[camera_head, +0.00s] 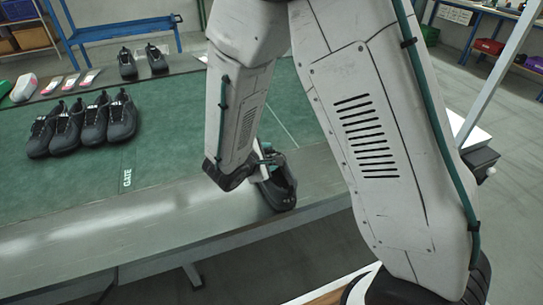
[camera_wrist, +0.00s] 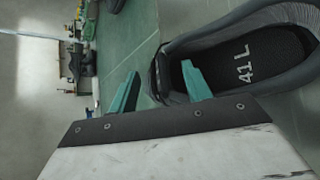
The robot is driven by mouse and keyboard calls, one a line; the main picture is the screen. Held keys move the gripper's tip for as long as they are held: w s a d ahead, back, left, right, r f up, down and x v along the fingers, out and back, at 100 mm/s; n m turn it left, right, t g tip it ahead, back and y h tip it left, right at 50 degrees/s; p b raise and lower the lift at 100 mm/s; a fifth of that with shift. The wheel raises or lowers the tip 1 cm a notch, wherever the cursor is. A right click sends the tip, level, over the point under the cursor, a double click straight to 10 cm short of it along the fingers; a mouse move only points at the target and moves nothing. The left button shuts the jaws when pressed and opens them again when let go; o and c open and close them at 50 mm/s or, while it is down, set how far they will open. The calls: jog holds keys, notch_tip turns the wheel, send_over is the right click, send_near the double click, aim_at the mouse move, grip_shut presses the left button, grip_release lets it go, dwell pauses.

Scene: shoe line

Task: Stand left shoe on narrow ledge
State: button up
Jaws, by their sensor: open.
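A dark shoe (camera_head: 283,190) stands upright on the bare metal ledge (camera_head: 150,212) along the front of the green table, its toe towards the front edge. In the wrist view the shoe (camera_wrist: 245,25) fills the upper right, and its insole reads "41 L". My gripper (camera_head: 266,165) is at the shoe's opening, partly hidden by my arm. In the wrist view my gripper (camera_wrist: 160,76) has its two teal fingers apart. One finger overlaps the shoe's opening and the other is outside its wall. I cannot tell whether either touches the shoe.
Several dark shoes (camera_head: 82,124) stand in a row on the green mat (camera_head: 170,115), left of a "GATE" mark. Two more shoes (camera_head: 143,61) and some small pale items are at the back. The ledge left of the shoe is clear.

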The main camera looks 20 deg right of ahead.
jog(key=v, duration=1)
jog(key=s+d+r+m+g+y, duration=0.2)
jog(key=s+d+r+m+g, duration=0.4)
jog(key=s+d+r+m, duration=0.45)
jog(key=s+r+m+y, duration=0.2)
jog(key=s+r+y, duration=0.1)
jog(key=s, duration=0.3)
jog(key=s+r+m+y, duration=0.2)
jog(key=s+r+y, duration=0.2)
jog(key=s, duration=0.3)
jog(key=shift+d, duration=0.5)
